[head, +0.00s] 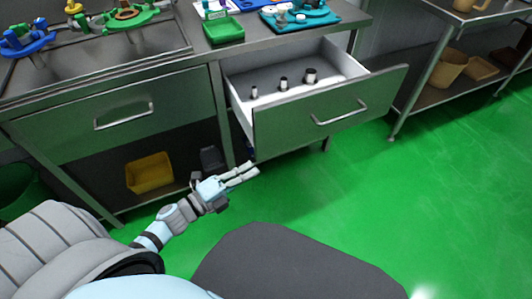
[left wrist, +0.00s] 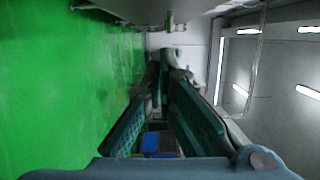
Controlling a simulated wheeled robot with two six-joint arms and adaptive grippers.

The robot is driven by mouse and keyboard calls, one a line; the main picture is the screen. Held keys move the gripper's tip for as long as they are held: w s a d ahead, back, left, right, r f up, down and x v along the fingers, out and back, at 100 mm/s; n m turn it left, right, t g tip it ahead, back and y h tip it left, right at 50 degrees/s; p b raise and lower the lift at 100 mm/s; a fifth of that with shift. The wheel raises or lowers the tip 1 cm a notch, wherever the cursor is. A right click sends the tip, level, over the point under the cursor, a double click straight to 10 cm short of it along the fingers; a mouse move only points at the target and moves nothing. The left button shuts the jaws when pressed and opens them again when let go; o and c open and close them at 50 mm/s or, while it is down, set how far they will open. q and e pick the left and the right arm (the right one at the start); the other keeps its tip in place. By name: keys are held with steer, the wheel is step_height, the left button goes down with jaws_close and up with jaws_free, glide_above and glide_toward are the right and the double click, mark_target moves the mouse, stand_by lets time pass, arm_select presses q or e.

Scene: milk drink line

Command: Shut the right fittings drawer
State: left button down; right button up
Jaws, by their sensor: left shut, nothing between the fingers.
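The right fittings drawer (head: 290,127) is pulled out of the steel bench, with a metal bar handle (head: 340,113) on its front. Several small metal fittings (head: 283,83) stand inside it. My left gripper (head: 255,169) is shut and empty, low in front of the bench, just below the lower left corner of the drawer front and apart from the handle. In the left wrist view its two fingers (left wrist: 163,75) meet at the tips with nothing between them. My right gripper is not in view.
The left drawer (head: 120,117) is shut. A green tray (head: 224,30) and a teal tray (head: 299,17) stand on the bench top. A yellow bin (head: 150,173) sits on the lower shelf. A shelf rack (head: 452,60) stands at the right. Green floor right of the drawer is clear.

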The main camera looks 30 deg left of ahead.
mark_target(265, 147)
arm_select(q)
steer(key=w+b, duration=0.1)
steer(key=w, duration=0.9)
steer(key=shift+d, duration=0.1)
